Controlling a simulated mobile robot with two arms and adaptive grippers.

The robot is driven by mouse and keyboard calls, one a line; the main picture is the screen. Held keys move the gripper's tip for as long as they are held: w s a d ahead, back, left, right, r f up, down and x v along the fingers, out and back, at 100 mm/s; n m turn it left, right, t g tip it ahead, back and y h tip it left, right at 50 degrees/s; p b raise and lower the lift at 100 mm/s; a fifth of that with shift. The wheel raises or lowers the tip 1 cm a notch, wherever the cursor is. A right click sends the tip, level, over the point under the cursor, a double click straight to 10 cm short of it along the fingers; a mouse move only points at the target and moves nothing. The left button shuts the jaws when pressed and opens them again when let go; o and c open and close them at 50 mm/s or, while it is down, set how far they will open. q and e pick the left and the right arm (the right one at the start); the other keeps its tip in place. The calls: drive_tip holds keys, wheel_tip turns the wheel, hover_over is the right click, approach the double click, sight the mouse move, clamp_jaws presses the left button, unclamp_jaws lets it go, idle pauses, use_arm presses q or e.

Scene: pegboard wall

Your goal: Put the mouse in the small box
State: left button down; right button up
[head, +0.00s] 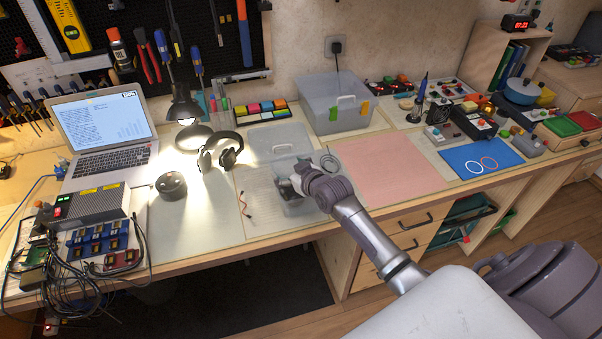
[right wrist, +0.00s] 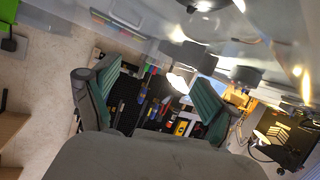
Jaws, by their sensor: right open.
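The small box (head: 293,208) looks like a translucent container on the desk, partly hidden behind my right gripper. My right gripper (head: 293,184) is at the small box, low over the desk; I cannot tell whether its tips are inside or just above. In the right wrist view its two green-padded fingers (right wrist: 153,103) are spread apart, with nothing seen between them but the background. A clear, shiny surface fills the top of that view. I cannot make out the mouse for certain in either view. My left gripper is not in view.
A dark round puck-like object (head: 171,186) and black headphones (head: 221,151) lie left of the gripper. A larger translucent box (head: 335,104) stands behind. A laptop (head: 103,135) and wired electronics (head: 90,240) crowd the left. A pink mat (head: 388,168) on the right is clear.

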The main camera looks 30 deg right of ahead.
drive_tip(key=v, duration=1.2)
drive_tip(key=shift+r, duration=0.25)
drive_tip(key=shift+w, duration=0.1)
